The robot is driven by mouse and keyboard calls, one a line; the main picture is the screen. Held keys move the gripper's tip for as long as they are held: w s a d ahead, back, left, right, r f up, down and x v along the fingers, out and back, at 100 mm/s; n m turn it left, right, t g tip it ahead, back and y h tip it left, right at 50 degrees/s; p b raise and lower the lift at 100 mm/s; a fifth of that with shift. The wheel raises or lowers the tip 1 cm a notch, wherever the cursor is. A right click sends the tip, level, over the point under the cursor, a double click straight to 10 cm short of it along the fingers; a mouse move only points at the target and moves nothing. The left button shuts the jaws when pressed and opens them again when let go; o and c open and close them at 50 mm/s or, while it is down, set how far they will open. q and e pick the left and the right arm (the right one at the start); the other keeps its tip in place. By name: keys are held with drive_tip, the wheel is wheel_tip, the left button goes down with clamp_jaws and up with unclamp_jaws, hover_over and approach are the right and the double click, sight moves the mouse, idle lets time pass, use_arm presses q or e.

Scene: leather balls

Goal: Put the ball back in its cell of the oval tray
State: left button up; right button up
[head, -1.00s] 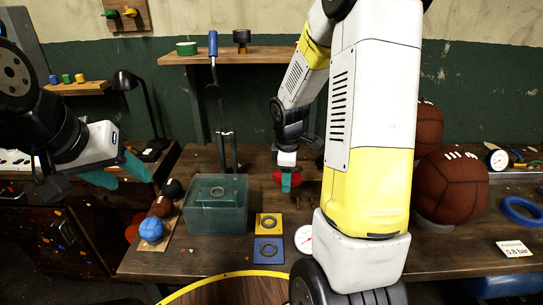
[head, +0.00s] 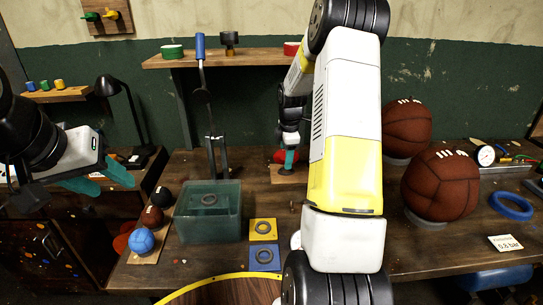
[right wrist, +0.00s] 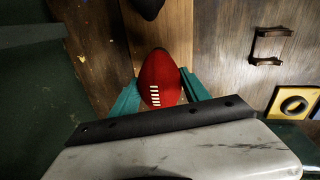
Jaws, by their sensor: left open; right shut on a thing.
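My right gripper (head: 289,160) is shut on a small red ball (head: 279,156) near the back of the bench. In the right wrist view the red ball (right wrist: 160,80) has white laces and sits between the teal fingers. A wooden board (head: 287,174) lies below it; I cannot tell whether the ball touches it. My left gripper (head: 100,177) is open and empty at the left. A curved wooden piece with a yellow rim (head: 215,283) is cut off at the bottom edge; it may be the oval tray, but no cells show.
A teal box (head: 208,225) stands left of centre. Blue (head: 141,240), brown (head: 151,217) and black (head: 161,196) balls sit left of it. Yellow (head: 262,229) and blue (head: 264,257) pads lie to its right. Large brown balls (head: 441,182) stand at the right.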

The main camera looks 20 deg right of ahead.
drive_tip(key=shift+w+d+f, duration=0.1)
drive_tip(key=shift+w+d, duration=0.25)
drive_tip(key=shift+w, duration=0.3)
drive_tip(key=shift+f, duration=1.7)
drive_tip(key=shift+f, duration=0.15)
drive_tip(key=o, duration=1.6)
drive_tip(key=shift+f, duration=0.1)
